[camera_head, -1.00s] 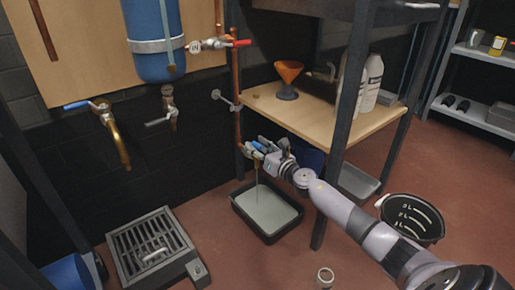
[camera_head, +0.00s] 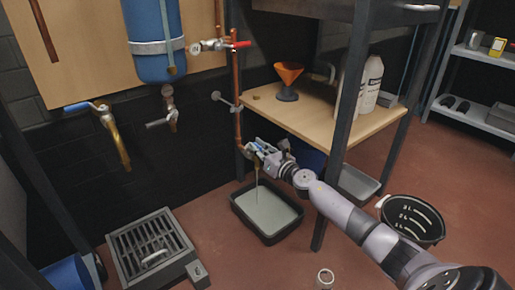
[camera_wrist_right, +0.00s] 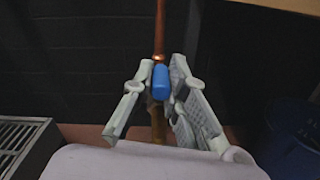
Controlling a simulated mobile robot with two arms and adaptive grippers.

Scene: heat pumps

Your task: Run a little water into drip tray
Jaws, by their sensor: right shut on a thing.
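A low copper-pipe tap (camera_head: 257,163) with a blue handle sits at the end of the pipe by the bench. A thin stream of water (camera_head: 257,178) falls from it into the black drip tray (camera_head: 248,225) on the floor. Pale liquid covers the tray's bottom. My right gripper (camera_head: 270,152) is at this tap, shut on the blue handle, which shows between its fingers in the right wrist view (camera_wrist_right: 160,82). The fingers partly hide the tap body. My left gripper is not in view.
A brass tap with a blue lever (camera_head: 78,106) and a floor drain grate (camera_head: 150,248) are at left. A black bucket (camera_head: 411,220) stands right of my arm. A bench leg (camera_head: 340,150) is close beside the arm. An orange funnel (camera_head: 288,75) stands on the bench.

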